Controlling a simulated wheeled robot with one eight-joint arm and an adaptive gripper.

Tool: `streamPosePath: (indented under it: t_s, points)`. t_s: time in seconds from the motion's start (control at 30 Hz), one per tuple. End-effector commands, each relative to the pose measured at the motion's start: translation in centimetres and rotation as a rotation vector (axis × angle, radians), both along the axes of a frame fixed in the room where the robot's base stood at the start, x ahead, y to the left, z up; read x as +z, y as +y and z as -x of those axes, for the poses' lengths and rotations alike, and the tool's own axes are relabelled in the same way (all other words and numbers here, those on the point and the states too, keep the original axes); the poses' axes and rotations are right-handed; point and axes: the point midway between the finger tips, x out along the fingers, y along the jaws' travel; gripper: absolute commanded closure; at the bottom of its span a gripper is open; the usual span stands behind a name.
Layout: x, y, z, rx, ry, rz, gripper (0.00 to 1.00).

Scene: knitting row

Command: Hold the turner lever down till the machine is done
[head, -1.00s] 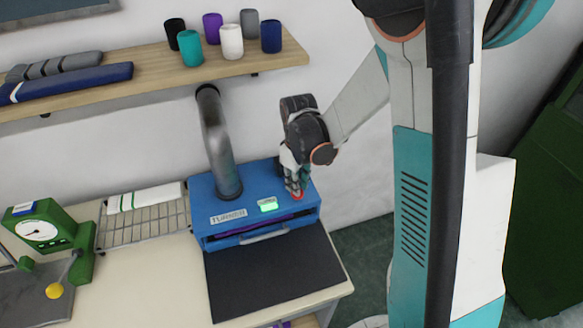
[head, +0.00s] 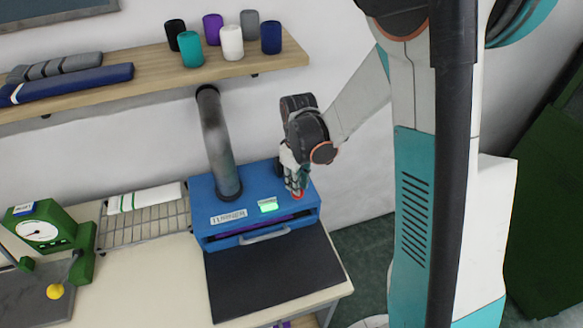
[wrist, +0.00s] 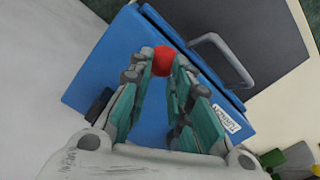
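The turner (head: 262,190) is a blue box on the table, with a white label, a lit green display (head: 268,204) and a dark slot with a handle in front. The turner lever's red knob (wrist: 162,60) sits between my fingertips in the wrist view; its shaft is hidden. My gripper (head: 296,188) is at the right side of the turner's top, pointing down, with its fingers (wrist: 160,72) closed in on both sides of the knob. A little purple shows in the slot, mostly hidden.
A grey pipe (head: 216,140) rises from the turner. A dark mat (head: 270,275) lies in front. A wire rack (head: 150,222) and a green dial device (head: 45,228) stand left. A shelf (head: 150,70) with yarn cones hangs above.

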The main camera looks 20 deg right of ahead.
Motion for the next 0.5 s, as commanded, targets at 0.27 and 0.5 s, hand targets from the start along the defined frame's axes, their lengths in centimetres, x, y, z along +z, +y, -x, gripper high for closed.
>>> streamPosePath:
  t_s: [0.27,0.5]
  points:
    - [2.3,0.0,0.0,0.000,0.000,0.000,0.82]
    - [4.0,0.0,0.0,0.000,0.000,0.000,0.82]
